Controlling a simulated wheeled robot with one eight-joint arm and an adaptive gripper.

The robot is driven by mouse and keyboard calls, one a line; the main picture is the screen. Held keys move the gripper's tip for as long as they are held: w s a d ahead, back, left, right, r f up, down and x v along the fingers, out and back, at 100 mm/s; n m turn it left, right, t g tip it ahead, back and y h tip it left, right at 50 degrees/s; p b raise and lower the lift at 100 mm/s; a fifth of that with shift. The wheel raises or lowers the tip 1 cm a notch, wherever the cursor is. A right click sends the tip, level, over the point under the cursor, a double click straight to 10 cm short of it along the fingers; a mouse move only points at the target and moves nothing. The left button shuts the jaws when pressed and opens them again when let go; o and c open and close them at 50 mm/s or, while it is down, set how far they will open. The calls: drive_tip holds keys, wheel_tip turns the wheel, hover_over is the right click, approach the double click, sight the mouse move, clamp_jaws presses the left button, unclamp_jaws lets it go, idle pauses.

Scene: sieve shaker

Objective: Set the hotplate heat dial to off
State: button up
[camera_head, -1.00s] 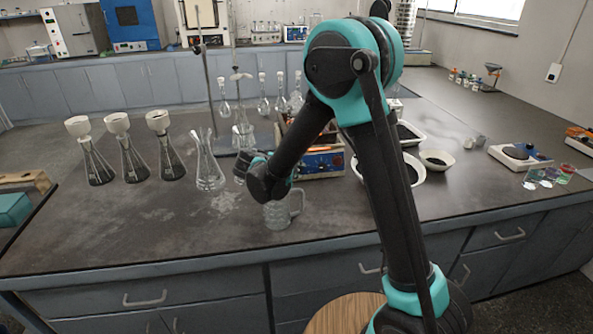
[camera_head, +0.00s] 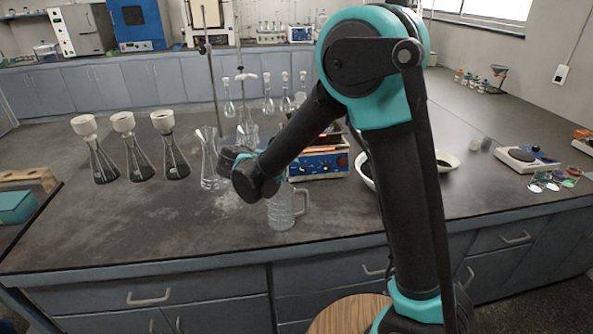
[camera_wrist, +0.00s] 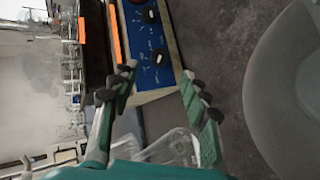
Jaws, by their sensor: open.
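A boxy device with a blue front panel (camera_head: 320,165), which looks like the hotplate, stands on the bench behind my forearm. The wrist view shows its panel (camera_wrist: 147,42) turned sideways, with an upper black dial (camera_wrist: 150,15) and a lower black dial (camera_wrist: 158,57). I cannot read which is the heat dial or its setting. My gripper (camera_wrist: 165,92) is open and empty, its fingers spread in front of the panel. No contact with a dial shows. In the head view the fingers are mostly hidden by my wrist.
A glass mug (camera_head: 283,208) stands near the bench's front edge, close to my wrist. A flask (camera_head: 208,165) stands to the left, with several funnel-topped flasks (camera_head: 137,155) beyond. A pale bowl (camera_wrist: 290,90) lies beside the device. A small white device (camera_head: 525,158) sits far right.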

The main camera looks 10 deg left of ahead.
drive_tip(key=shift+v, duration=2.15)
drive_tip(key=m+g+y, duration=0.6)
drive_tip(key=m+y, duration=0.5)
approach(303, 169)
drive_tip(key=x, duration=0.8)
drive_tip(key=shift+w+f, duration=0.1)
drive_tip(key=shift+f, duration=0.25)
clamp_jaws()
drive_tip(key=shift+a+h, duration=0.1)
drive_tip(key=shift+h, duration=0.3)
